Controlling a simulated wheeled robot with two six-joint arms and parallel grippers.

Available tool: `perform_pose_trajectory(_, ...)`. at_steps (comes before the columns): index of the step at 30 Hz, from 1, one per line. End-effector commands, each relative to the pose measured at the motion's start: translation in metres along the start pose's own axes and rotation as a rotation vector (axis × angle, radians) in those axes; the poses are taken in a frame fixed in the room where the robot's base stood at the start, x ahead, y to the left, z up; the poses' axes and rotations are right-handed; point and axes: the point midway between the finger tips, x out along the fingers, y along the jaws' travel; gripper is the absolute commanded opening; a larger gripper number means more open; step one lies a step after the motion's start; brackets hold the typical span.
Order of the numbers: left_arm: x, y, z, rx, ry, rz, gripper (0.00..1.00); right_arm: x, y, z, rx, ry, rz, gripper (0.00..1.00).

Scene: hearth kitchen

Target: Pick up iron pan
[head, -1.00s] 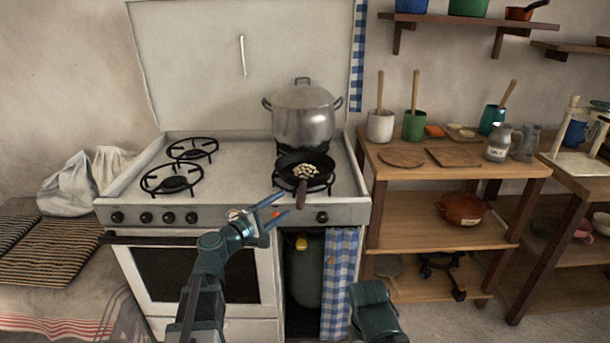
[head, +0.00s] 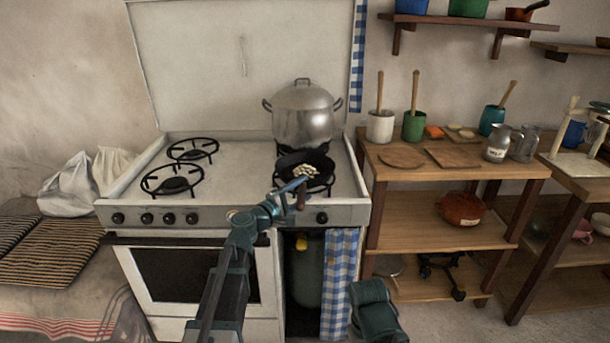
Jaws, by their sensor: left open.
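The black iron pan (head: 317,160) sits on the front right burner of the stove (head: 240,185), with pale pieces of food in it. Its brown handle (head: 301,198) points toward me over the stove's front edge. My left gripper (head: 299,186) is open at the handle, its blue fingers seen nearly edge-on and covering part of the handle. I cannot tell whether the fingers touch it. Of my right arm only a dark green link shows at the bottom; its gripper is out of view.
A large lidded metal pot (head: 303,115) stands just behind the pan. The two left burners (head: 172,182) are empty. A wooden shelf unit (head: 455,175) with jars and boards stands close on the right.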

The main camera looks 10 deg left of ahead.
Motion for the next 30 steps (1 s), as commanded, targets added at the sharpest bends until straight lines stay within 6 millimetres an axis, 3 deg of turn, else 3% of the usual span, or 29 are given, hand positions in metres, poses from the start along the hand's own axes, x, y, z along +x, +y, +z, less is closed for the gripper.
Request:
perform_pose_trajectory(7, 0.0031, -0.0002, -0.0001, 0.0, 0.001, 0.0, 0.64, 0.0002, 0.0, 0.0, 0.0, 0.0, 0.0, 0.5)
perform_pose_trajectory(18, 0.0028, -0.0003, -0.0002, 0.0, 0.001, 0.0, 0.0, 0.0002, 0.0, 0.0, 0.0, 0.0, 0.0, 0.5)
perform_pose_trajectory(30, 0.0027, -0.0005, -0.0001, 0.001, 0.001, 0.0, 0.0, 0.0003, 0.0, 0.0, 0.0, 0.0, 0.0, 0.5)
